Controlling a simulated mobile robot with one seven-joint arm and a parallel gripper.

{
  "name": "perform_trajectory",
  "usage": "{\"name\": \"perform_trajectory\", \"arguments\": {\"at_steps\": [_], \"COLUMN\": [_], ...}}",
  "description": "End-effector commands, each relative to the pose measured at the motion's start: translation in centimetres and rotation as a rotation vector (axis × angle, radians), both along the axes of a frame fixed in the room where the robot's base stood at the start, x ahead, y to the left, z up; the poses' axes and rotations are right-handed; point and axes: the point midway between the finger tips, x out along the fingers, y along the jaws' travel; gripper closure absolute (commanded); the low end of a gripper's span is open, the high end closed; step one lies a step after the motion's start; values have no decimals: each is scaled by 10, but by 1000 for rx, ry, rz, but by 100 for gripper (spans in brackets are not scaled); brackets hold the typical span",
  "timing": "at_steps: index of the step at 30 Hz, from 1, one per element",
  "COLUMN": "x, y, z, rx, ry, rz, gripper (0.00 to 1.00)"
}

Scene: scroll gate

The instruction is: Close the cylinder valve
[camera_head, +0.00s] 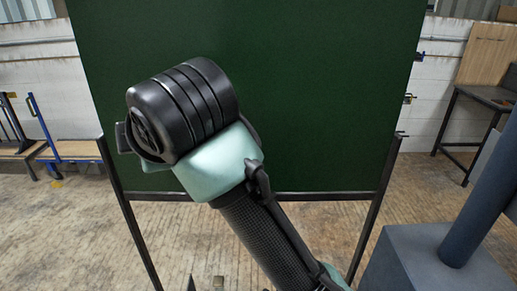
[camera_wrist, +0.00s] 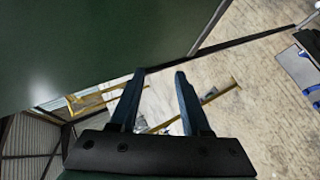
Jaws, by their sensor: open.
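I cannot make out a cylinder valve in either view. My gripper (camera_wrist: 160,73) shows in the wrist view with its two dark fingers apart and nothing between their tips. In the head view my black and pale green arm fills the middle and hides part of the scene behind it. A blue-grey round post (camera_head: 481,208) rises at a tilt in the picture from a grey box (camera_head: 410,262) at the lower right. I cannot tell whether it belongs to the valve. The gripper is not clearly seen in the head view.
A large dark green panel (camera_head: 330,100) on thin dark legs stands ahead; it also fills the upper left of the wrist view (camera_wrist: 80,45). A blue trolley (camera_head: 70,150) stands at the left, a dark workbench (camera_head: 480,100) at the right. Open floor (camera_head: 320,230) lies below the panel.

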Motion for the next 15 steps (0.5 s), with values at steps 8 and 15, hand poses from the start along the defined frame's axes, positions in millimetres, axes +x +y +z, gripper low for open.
{"name": "perform_trajectory", "arguments": {"at_steps": [8,15], "x": [-45,-68], "y": [-132,-170], "z": [-169,-188], "rx": [-731,-827], "ry": [485,630], "rz": [385,518], "gripper": [53,53]}}
